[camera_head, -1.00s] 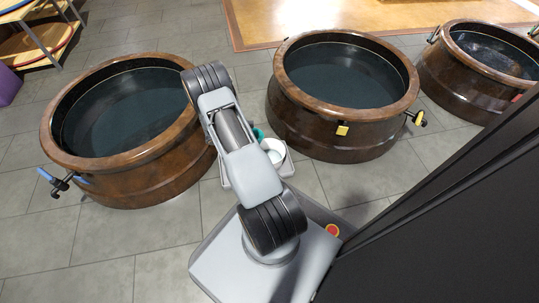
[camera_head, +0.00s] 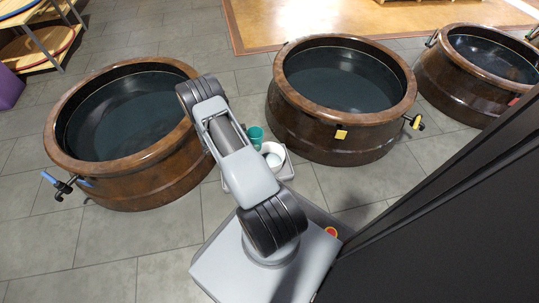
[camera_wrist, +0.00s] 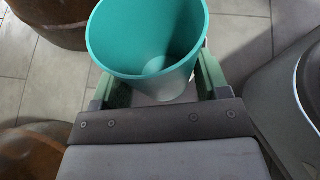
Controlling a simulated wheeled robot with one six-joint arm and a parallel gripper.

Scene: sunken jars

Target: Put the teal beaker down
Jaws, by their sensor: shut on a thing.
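The teal beaker (camera_wrist: 150,40) fills the top middle of the wrist view, its open mouth facing the camera. My gripper (camera_wrist: 158,85) is shut on it, with a green finger on either side. My fingers are hidden behind my arm in the head view.
Large brown jars with dark insides stand left (camera_head: 130,190), middle (camera_head: 335,150) and far right (camera_head: 465,97). Grey tiled floor (camera_head: 165,235) is free in front of the left jar.

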